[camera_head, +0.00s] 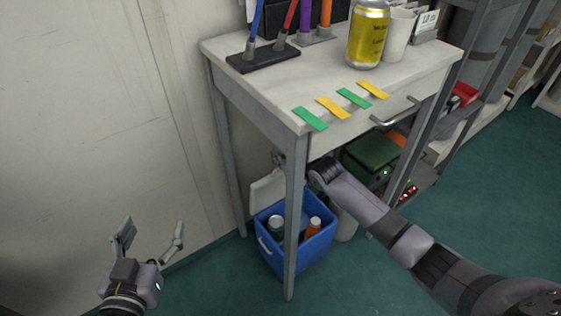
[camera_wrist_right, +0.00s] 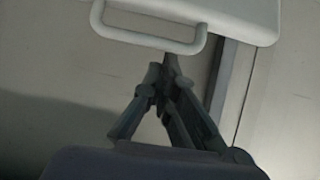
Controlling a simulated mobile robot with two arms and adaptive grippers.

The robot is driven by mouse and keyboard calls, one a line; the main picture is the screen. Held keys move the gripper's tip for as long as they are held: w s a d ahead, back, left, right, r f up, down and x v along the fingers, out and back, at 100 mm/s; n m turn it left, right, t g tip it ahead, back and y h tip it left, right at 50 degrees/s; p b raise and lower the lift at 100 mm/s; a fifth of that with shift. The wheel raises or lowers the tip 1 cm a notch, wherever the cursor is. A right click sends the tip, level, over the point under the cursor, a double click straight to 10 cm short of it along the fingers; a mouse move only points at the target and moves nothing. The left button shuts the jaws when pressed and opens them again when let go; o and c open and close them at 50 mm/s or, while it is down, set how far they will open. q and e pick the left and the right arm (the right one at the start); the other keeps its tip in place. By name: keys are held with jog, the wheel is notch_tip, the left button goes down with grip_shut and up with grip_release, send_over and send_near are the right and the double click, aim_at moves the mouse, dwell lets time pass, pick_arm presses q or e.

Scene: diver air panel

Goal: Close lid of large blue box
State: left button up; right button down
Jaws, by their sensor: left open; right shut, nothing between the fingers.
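The large blue box (camera_head: 270,255) stands on the floor under the table, with its white lid (camera_head: 267,189) open and raised at the box's far left side. A can and a bottle with an orange-red top (camera_head: 313,226) show inside. The lid and its loop handle (camera_wrist_right: 150,40) fill the top of the right wrist view. My right gripper (camera_wrist_right: 167,72) is shut and empty, its tips just below the handle in that view; I cannot tell whether they touch. My left gripper (camera_head: 151,234) is open and empty, left of the box.
The table (camera_head: 240,60) stands over the box, and its front leg (camera_head: 293,220) crosses in front of it. A shelf with a green device (camera_head: 372,152) is at right. The floor at left is clear.

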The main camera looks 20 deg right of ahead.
jog(key=shift+s+d+f, duration=0.1)
jog(key=shift+s+f, duration=0.05)
jog(key=shift+s, duration=0.25)
jog(key=shift+s, duration=0.1)
